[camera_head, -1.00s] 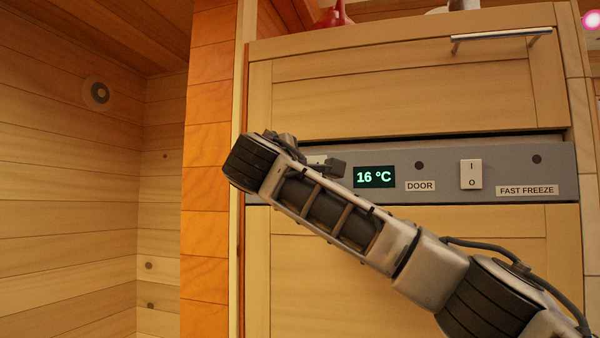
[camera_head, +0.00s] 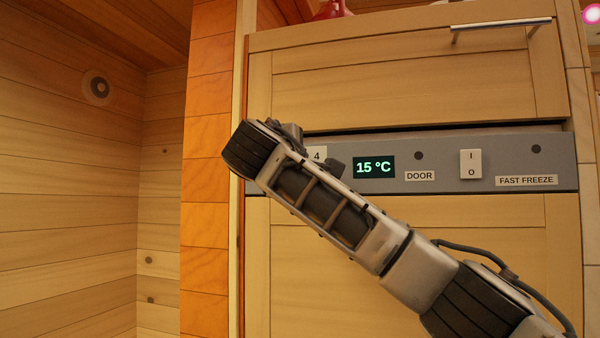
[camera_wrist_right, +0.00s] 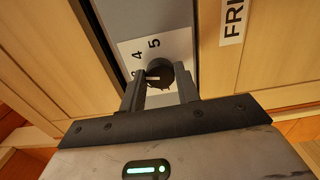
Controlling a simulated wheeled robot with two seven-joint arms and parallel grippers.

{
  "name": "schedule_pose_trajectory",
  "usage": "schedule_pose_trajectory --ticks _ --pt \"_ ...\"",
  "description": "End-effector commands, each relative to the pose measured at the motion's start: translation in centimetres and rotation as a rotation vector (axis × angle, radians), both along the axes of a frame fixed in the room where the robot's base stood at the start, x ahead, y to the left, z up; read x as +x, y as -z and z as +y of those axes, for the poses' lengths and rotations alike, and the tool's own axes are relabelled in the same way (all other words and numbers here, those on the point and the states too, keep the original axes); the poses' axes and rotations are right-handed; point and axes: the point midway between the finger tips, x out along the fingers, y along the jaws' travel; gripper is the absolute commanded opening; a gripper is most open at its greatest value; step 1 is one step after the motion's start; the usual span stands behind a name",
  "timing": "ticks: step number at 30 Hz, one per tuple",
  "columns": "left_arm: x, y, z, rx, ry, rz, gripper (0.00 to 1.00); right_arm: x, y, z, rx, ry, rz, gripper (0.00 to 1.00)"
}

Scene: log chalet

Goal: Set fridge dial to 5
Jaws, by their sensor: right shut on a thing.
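The fridge dial (camera_wrist_right: 158,74) is a dark round knob with a light pointer mark, on a white number plate (camera_wrist_right: 180,47) in the right wrist view. The figures 4 and 5 are readable; a lower figure is partly covered by a finger. The pointer faces left in that view, toward the partly covered figure, short of 5. My right gripper (camera_wrist_right: 160,82) has one finger on each side of the dial and is shut on it. In the head view my right arm hides the dial; the display (camera_head: 374,167) reads 15 °C. My left gripper is not in view.
The grey control panel (camera_head: 450,154) also carries a DOOR label (camera_head: 420,176), a white rocker switch (camera_head: 471,164) and a FAST FREEZE label (camera_head: 526,181). A drawer front with a metal handle (camera_head: 500,25) is above. A log wall (camera_head: 70,200) stands at the left.

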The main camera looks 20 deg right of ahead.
Motion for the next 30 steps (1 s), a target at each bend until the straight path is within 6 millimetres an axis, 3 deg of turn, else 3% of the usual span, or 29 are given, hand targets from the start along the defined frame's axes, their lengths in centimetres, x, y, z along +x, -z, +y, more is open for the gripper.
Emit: schedule_pose_trajectory --ticks 30 --pt "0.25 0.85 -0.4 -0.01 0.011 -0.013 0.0 0.13 0.44 0.24 0.796 0.0 -0.531 0.09"
